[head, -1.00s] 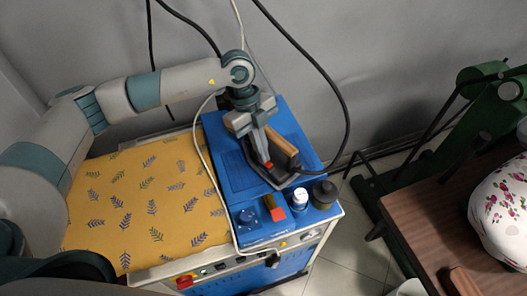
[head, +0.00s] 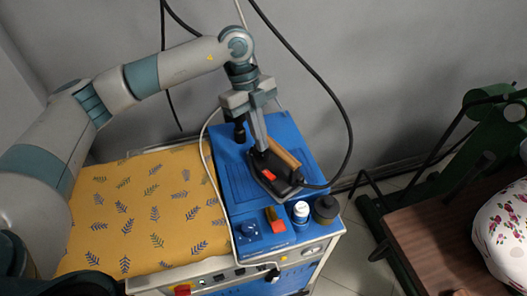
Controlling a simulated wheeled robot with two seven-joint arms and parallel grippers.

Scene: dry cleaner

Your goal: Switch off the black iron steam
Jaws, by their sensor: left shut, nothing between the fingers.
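The black iron (head: 276,187) lies on the blue top of the ironing station, with a wooden handle (head: 285,154) on its upper side. A red switch (head: 268,175) shows on the iron's body; its on or off position is too small to tell. My left gripper (head: 262,149) points down over the back of the iron, just left of the handle. It is shut and empty, with its fingertips a little behind the red switch and apart from it. I cannot tell whether the fingertips touch the iron's body. My right gripper is not in view.
The blue station top (head: 237,182) holds a white bottle (head: 301,212), a dark jar (head: 326,208) and a red-orange block (head: 275,220) in front of the iron. A yellow patterned ironing board (head: 150,210) lies left. A black cable (head: 335,100) loops from the iron. A green machine (head: 500,125) stands right.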

